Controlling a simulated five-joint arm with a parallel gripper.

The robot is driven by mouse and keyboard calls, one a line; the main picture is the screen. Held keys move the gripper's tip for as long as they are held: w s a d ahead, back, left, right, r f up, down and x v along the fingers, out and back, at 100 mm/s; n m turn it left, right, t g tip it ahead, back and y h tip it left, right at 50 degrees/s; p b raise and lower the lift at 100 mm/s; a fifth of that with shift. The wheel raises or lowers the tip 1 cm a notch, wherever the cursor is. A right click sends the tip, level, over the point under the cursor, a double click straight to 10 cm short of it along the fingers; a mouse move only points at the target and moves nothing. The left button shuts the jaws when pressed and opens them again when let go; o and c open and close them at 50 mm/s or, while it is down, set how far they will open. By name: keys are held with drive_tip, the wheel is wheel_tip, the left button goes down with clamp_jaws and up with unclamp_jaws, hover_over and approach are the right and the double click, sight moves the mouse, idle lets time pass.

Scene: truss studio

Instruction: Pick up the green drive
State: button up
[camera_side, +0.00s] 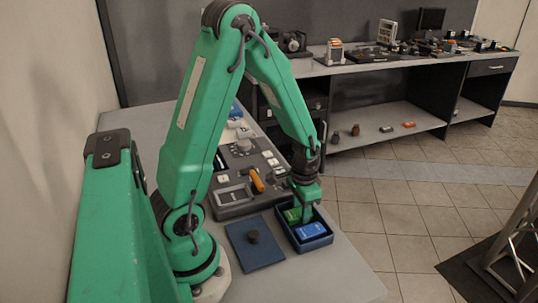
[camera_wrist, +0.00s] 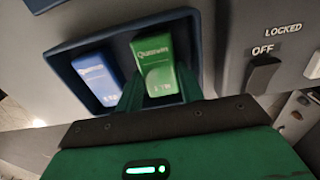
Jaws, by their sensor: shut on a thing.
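The green drive (camera_wrist: 158,62) stands in a dark blue open box (camera_wrist: 60,60) beside a blue drive (camera_wrist: 96,78) in the wrist view. In the side view the green drive (camera_side: 291,216) shows partly at the box's back, behind the blue drive (camera_side: 309,231). My gripper (camera_wrist: 158,95) is over the box with its fingers around the green drive, shut on it. The drive is still within the box walls (camera_side: 325,240) as far as I can see. My gripper also shows in the side view (camera_side: 305,212), pointing down into the box.
A blue lid with a dark knob (camera_side: 254,250) lies left of the box. A grey control panel (camera_side: 240,180) with an orange handle (camera_side: 257,181) is behind it. In the wrist view a black switch (camera_wrist: 263,73) by "OFF" is close on the right. The table's front right is clear.

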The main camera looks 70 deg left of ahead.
drive_tip(key=shift+r, duration=0.2)
drive_tip(key=shift+r, duration=0.75)
drive_tip(key=r, duration=0.2)
drive_tip(key=shift+d+r, duration=0.3)
drive_tip(key=s+d+r, duration=0.3)
drive_tip(key=d+r, duration=0.3)
drive_tip(key=d, duration=0.4)
drive_tip(key=shift+d+r, duration=0.3)
drive_tip(key=shift+d, duration=0.05)
